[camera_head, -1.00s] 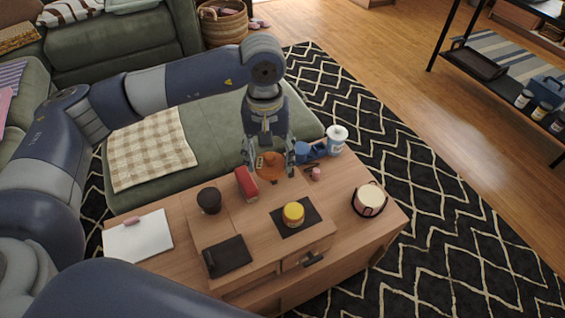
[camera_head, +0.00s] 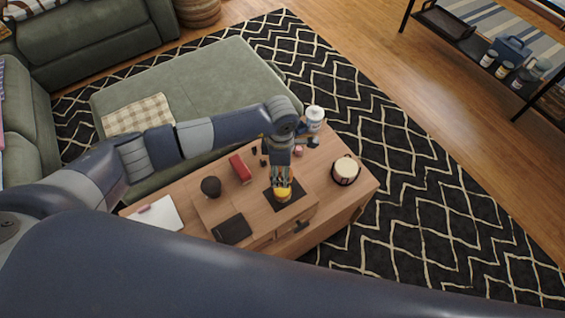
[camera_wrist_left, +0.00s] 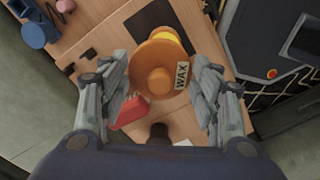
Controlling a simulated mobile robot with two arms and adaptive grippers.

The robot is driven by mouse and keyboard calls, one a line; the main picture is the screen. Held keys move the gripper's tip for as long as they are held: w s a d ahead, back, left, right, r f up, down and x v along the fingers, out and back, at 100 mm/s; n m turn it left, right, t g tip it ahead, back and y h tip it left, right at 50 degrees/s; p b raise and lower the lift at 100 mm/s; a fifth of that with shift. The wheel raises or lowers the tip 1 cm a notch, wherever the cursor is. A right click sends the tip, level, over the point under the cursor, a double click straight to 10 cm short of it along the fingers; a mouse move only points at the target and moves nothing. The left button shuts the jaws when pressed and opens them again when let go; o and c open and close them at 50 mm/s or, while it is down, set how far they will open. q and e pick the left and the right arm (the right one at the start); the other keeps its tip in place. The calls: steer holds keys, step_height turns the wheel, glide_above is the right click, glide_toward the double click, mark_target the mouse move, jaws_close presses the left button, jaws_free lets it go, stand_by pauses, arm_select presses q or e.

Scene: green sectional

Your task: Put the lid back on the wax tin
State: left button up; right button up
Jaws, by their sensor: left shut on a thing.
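My left gripper (camera_head: 282,184) is shut on the orange lid, directly above the wax tin (camera_head: 284,196) in the head view. The tin is yellow and stands on a black mat (camera_head: 299,203) on the wooden table. In the left wrist view the round lid (camera_wrist_left: 157,78) with its centre knob lies between my left gripper's fingers (camera_wrist_left: 163,95). My right gripper is not in view.
On the table are a red block (camera_head: 239,168), a black cup (camera_head: 211,186), a black notebook (camera_head: 232,229), a white pad (camera_head: 159,216) and a cream round container (camera_head: 346,168).

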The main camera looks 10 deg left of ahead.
arm_select(q)
steer(key=shift+s+d+f+n, duration=0.2)
steer(key=shift+s+n, duration=0.1)
steer(key=shift+n, duration=0.2)
steer(key=shift+f, duration=0.1)
steer(key=shift+f+b, duration=2.25)
steer(key=shift+f, duration=0.95)
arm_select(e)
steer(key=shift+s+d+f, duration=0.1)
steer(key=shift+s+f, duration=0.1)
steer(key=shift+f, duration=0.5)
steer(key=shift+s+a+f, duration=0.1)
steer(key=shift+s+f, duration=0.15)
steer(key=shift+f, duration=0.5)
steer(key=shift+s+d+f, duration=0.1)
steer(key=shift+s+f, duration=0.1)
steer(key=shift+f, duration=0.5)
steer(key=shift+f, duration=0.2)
arm_select(q)
steer(key=shift+f+b, duration=0.15)
steer(key=shift+b, duration=0.45)
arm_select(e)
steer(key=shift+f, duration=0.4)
arm_select(q)
steer(key=o, duration=0.9)
